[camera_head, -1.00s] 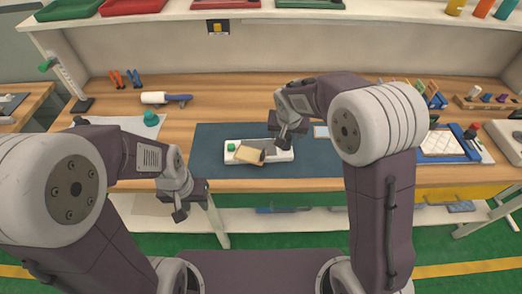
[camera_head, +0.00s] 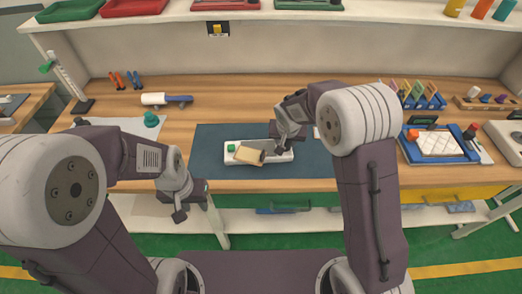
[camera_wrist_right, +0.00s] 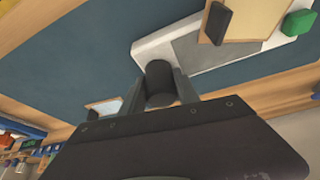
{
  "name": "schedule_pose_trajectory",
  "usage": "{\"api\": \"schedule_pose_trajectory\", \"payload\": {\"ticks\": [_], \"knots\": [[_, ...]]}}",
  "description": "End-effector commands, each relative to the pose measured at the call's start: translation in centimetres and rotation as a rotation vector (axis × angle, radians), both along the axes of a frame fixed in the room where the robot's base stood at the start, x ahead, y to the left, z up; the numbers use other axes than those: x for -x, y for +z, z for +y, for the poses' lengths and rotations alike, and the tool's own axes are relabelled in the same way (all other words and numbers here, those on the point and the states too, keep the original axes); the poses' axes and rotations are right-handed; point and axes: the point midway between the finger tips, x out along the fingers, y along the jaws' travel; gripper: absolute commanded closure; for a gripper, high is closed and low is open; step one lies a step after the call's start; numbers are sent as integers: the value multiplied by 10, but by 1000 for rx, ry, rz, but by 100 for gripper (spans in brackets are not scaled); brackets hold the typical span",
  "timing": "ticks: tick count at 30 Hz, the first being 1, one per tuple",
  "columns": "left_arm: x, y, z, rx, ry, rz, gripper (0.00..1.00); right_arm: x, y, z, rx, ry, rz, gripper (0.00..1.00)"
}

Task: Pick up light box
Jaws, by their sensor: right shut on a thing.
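The light box (camera_head: 284,157) is a long white box on the dark blue mat (camera_head: 320,170), with a green button at its left end. A tan block with a dark end (camera_head: 250,155) lies tilted across it. In the right wrist view the box (camera_wrist_right: 152,47) has a grey top panel. My right gripper (camera_head: 280,137) is at the box's right end. Its fingers are closed around a dark cylindrical knob (camera_wrist_right: 160,82) at that end in the right wrist view. My left gripper (camera_head: 192,201) is open and empty in front of the table's front edge, left of the mat.
A white-handled roller (camera_head: 155,99) and a green knob-like item (camera_head: 151,119) lie at the left. A blue tray (camera_head: 462,156) with a quilted white pad stands at the right. The shelf (camera_head: 270,15) runs above the table's back.

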Motion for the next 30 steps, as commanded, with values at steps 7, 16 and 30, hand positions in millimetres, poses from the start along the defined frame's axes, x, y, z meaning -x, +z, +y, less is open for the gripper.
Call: {"api": "schedule_pose_trajectory", "payload": {"ticks": [7, 16, 30], "knots": [[0, 0, 0, 0, 0, 0, 64, -1, 2, 0, -1, -1, -2, 100], [0, 2, 0, 0, 0, 0, 64, -1, 28, 0, -2, -2, -4, 100], [0, -1, 0, 0, 0, 0, 64, 30, 69, -35, -2, -3, -4, 100]]}}
